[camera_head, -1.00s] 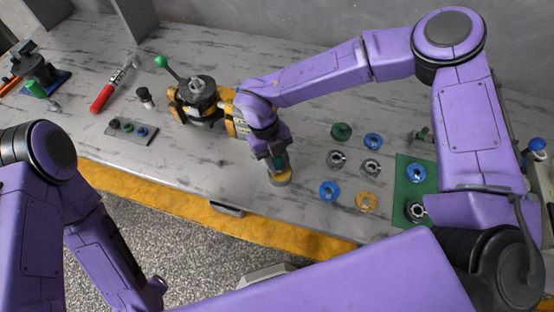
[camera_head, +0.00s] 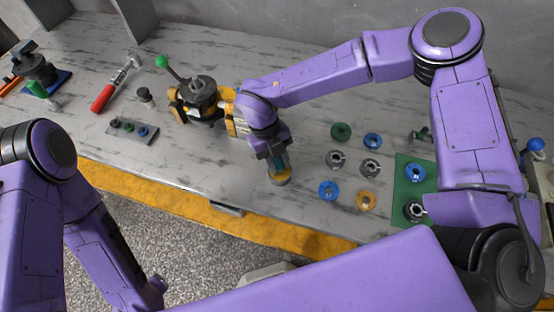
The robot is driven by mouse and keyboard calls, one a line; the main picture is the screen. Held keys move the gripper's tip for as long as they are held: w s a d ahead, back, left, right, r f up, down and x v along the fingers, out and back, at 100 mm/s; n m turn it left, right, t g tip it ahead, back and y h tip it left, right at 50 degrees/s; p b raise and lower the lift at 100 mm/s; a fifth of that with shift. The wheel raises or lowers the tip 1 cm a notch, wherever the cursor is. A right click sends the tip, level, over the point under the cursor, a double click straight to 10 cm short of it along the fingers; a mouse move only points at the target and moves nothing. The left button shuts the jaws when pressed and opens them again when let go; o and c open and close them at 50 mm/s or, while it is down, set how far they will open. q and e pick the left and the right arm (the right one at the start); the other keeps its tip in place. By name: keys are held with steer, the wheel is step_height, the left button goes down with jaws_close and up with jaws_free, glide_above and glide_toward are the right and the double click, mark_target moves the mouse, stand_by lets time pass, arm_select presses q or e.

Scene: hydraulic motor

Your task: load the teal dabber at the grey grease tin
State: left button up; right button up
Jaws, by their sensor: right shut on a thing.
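My right gripper (camera_head: 272,150) points down over the front middle of the table. It is shut on the teal dabber (camera_head: 277,164), whose body shows below the fingers. The dabber's lower end is at the grey grease tin (camera_head: 281,183), which has yellowish contents. I cannot tell whether the dabber's tip touches the grease, as it is hidden. My left arm shows at the left edge, but its gripper is not in view.
A motor assembly (camera_head: 203,92) with a green-knobbed lever stands behind the gripper. Several blue, grey, green and orange rings (camera_head: 370,168) lie to the right, beside a green mat (camera_head: 404,182). A red-handled tool (camera_head: 104,98) and a grey plate (camera_head: 131,132) with small parts lie left.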

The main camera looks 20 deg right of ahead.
steer(key=shift+s+f, duration=0.1)
steer(key=shift+s, duration=0.1)
steer(key=r+p, duration=0.6)
steer(key=r, duration=0.1)
steer(key=shift+w+r+p, duration=0.1)
steer(key=shift+w+p, duration=0.1)
steer(key=shift+p, duration=0.15)
stand_by(0.6)
